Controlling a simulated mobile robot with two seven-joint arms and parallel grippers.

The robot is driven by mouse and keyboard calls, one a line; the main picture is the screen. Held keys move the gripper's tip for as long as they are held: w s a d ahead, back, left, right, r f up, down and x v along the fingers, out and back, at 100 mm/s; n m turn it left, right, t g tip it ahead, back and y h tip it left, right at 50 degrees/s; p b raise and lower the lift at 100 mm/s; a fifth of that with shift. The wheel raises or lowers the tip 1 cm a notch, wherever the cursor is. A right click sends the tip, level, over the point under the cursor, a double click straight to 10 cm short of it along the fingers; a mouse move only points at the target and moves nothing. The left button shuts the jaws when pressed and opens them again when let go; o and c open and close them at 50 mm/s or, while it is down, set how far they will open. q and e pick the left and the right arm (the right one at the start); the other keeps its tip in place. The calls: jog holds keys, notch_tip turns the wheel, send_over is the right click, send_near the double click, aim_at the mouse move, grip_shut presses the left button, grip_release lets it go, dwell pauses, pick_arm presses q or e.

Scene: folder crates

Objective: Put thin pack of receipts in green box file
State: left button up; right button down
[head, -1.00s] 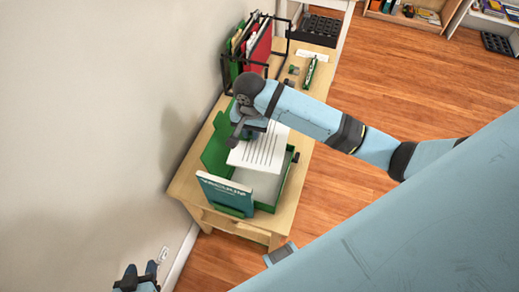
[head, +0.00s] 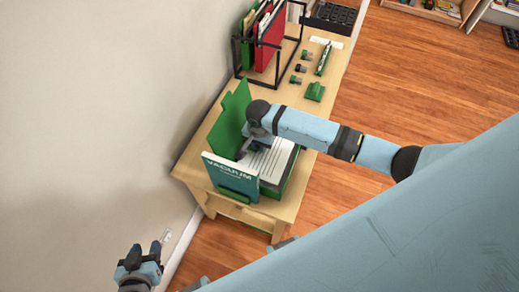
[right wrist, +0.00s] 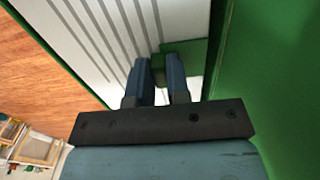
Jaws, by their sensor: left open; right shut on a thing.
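The green box file stands open on the wooden table, its raised lid (head: 229,122) leaning toward the wall and its tray (head: 291,180) on the right. The thin pack of receipts (head: 272,158) is white with grey lines and lies over the tray; I cannot tell if it touches the bottom. My right gripper (head: 249,150) is at the pack's lid-side edge. In the right wrist view it (right wrist: 165,78) is shut on a small green piece at the pack's edge, close to a green wall (right wrist: 262,65). My left gripper (head: 153,252) is open and empty, low beside the wall.
A teal VACUUM booklet (head: 230,172) stands upright in front of the box file. A white wall borders the left.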

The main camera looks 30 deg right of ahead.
notch_tip(320, 180, down, 4)
jog(key=shift+r, duration=0.2)
jog(key=shift+f, duration=0.1)
jog(key=c, duration=1.1)
grip_release()
jog(key=shift+r, duration=0.25)
notch_tip(320, 180, up, 12)
jog(key=shift+f+p, duration=0.15)
jog(key=shift+p, duration=0.45)
